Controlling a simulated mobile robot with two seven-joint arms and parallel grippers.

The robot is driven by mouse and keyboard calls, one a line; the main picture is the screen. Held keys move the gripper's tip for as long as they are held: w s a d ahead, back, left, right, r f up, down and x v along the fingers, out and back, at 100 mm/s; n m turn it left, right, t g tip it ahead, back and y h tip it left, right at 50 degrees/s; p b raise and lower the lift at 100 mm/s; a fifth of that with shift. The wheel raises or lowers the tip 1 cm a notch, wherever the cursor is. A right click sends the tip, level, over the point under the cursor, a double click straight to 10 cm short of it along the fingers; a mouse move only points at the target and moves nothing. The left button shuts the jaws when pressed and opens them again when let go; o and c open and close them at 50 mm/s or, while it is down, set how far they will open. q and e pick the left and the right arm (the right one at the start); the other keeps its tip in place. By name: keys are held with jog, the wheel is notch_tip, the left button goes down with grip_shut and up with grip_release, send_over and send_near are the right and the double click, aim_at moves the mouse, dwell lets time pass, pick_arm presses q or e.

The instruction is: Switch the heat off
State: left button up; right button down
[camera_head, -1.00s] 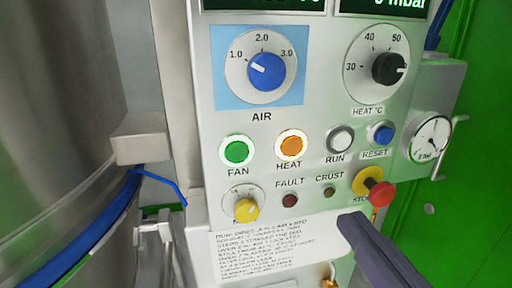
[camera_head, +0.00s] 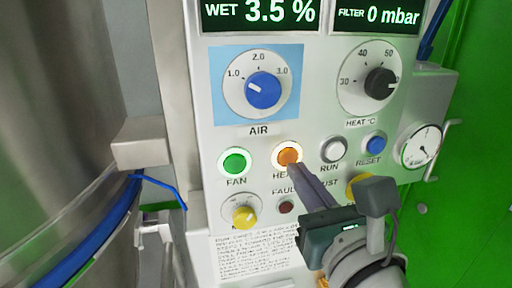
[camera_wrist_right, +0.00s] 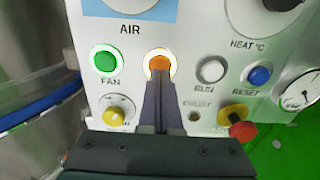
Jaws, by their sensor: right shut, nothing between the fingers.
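The orange HEAT button (camera_head: 287,153) sits in a bright lit ring on the grey control panel, between the FAN and RUN buttons. It also shows in the right wrist view (camera_wrist_right: 158,62). My right gripper (camera_head: 297,168) is shut and empty, its fingertips at the lower edge of the HEAT button. In the right wrist view the closed fingertips (camera_wrist_right: 160,80) overlap the button's lower part. I cannot tell whether they touch it. The gripper hides part of the HEAT label and the lower right of the panel. My left gripper is not in view.
The green FAN button (camera_head: 235,162) is left of HEAT; the RUN button (camera_head: 333,148) and blue RESET button (camera_head: 375,143) are right. The red stop knob (camera_wrist_right: 242,131) is below right. The AIR dial (camera_head: 263,89) and HEAT °C dial (camera_head: 381,83) are above. A display reads WET 3.5 %.

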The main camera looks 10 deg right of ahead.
aim_at(288, 157)
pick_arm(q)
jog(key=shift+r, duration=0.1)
pick_arm(e)
jog(key=shift+w, duration=0.8)
jog(key=shift+w, duration=0.1)
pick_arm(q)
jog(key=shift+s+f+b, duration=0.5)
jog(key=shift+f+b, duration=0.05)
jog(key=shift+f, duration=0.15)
pick_arm(e)
jog(key=shift+w+f, duration=0.4)
